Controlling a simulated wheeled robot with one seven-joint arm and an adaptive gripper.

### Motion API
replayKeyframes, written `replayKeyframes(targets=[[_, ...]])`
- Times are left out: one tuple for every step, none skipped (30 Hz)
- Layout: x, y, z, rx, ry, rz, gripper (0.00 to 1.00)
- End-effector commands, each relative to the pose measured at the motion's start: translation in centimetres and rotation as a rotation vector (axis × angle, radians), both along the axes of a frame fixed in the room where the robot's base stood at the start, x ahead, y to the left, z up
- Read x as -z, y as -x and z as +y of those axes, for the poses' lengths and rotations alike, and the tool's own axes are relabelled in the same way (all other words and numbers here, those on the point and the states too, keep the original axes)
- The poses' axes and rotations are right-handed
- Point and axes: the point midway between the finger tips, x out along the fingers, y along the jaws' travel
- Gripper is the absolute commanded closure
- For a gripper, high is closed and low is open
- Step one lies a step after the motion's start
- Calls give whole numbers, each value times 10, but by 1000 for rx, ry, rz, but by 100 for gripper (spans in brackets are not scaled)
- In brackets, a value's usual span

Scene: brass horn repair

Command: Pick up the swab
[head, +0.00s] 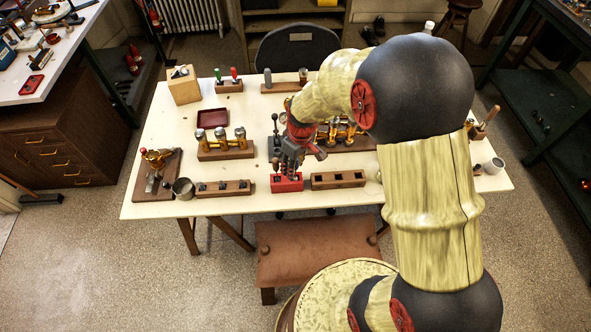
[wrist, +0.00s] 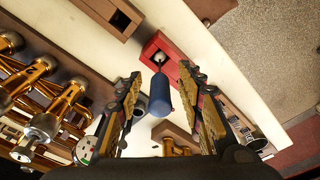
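The swab (wrist: 160,97) appears to be the blue cylinder in the wrist view, with a thin stem reaching toward a red block (wrist: 158,45). The red block also shows in the head view (head: 286,184), near the front edge of the table. My gripper (head: 288,168) is above the red block, pointing down. In the wrist view its two fingers (wrist: 160,80) are apart, one on each side of the swab, with a visible gap on both sides. The swab cannot be made out in the head view, where my gripper covers it.
A slotted wooden block (head: 338,180) stands right of the red block, and another wooden holder (head: 223,188) stands left. Brass valves on a stand (head: 225,148) and brass parts (head: 340,132) stand behind. A metal cup (head: 183,188) is at left. The table (head: 150,215) is bare at front left.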

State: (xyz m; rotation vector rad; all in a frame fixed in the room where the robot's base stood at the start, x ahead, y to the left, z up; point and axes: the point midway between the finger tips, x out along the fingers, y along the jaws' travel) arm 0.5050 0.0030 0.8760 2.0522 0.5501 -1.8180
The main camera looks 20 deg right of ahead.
Motion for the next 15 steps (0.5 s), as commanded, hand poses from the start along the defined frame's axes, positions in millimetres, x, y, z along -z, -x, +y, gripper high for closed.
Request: replayKeyframes(targets=[[-1,0,0,0,0,0,62],[-1,0,0,0,0,0,63],[-1,0,0,0,0,0,65],[-1,0,0,0,0,0,67],[-1,0,0,0,0,0,69],[-1,0,0,0,0,0,71],[-1,0,0,0,0,0,73],[-1,0,0,0,0,0,74],[-1,0,0,0,0,0,77],[-1,0,0,0,0,0,78],[-1,0,0,0,0,0,80],[-1,0,0,0,0,0,82],[-1,0,0,0,0,0,84],[-1,0,0,0,0,0,86],[-1,0,0,0,0,0,88]])
